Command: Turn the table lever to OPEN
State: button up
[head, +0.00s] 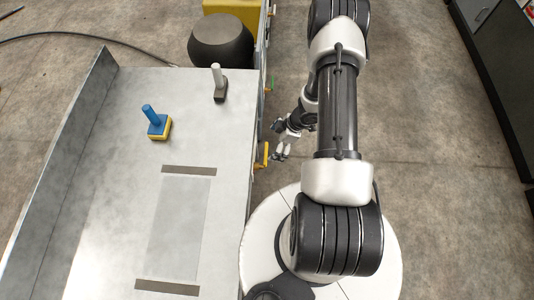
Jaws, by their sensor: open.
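A yellow lever-like handle (263,155) sticks out from the right side of the grey metal table (120,200). My gripper (281,155) is just to the right of this handle, beyond the table edge, with its fingers pointing down the picture. It is open and appears empty. The view is too small to tell whether a finger touches the handle. No OPEN marking can be read, so I cannot tell the handle's setting.
A blue peg on a blue and yellow base (158,124) and a pale peg on a dark base (219,87) stand on the table. A raised wall (62,150) runs along its left side. A dark round object (221,42) stands behind.

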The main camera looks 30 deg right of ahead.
aim_at(266, 153)
jog(key=b+x, duration=0.2)
jog(key=x, duration=0.6)
jog(key=shift+f, duration=0.15)
jog(key=shift+b, duration=0.3)
jog(key=c, duration=1.2)
